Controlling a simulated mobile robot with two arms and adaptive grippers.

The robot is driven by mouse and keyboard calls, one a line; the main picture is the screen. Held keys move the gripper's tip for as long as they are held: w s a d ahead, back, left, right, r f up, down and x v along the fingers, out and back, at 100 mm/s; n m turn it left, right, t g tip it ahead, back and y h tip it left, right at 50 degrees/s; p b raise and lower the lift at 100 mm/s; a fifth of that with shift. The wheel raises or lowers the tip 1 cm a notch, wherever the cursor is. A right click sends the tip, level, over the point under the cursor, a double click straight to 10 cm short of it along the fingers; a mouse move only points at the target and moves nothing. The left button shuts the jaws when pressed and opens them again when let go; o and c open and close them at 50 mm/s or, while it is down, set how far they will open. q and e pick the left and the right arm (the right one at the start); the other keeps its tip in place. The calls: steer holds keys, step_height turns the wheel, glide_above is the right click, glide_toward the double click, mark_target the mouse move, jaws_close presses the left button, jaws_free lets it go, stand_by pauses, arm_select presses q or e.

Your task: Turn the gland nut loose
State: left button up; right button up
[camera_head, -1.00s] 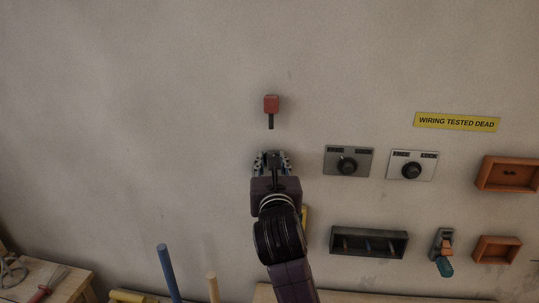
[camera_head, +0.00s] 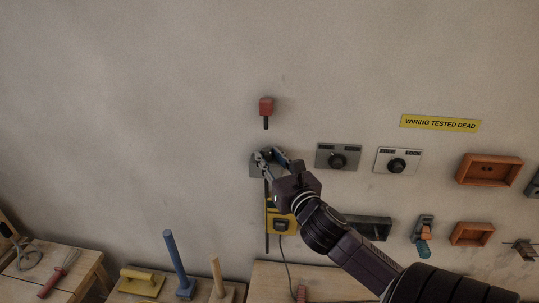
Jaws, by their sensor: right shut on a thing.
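My right gripper (camera_head: 268,157) reaches up from the lower right to a grey plate (camera_head: 256,171) on the wall. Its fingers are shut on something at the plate. The gland nut itself cannot be made out, as the fingers cover that spot. My left gripper is out of view.
A red block with a dark stem (camera_head: 266,106) is on the wall above the gripper. A yellow device (camera_head: 281,223) with a cable hangs just below. Two knob plates (camera_head: 325,160) (camera_head: 382,162) and orange boxes (camera_head: 488,183) are to the right. Benches with tools stand below. The wall at left is bare.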

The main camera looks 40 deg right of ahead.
stand_by(0.3)
steer(key=o, duration=1.2)
steer(key=shift+v, duration=3.75)
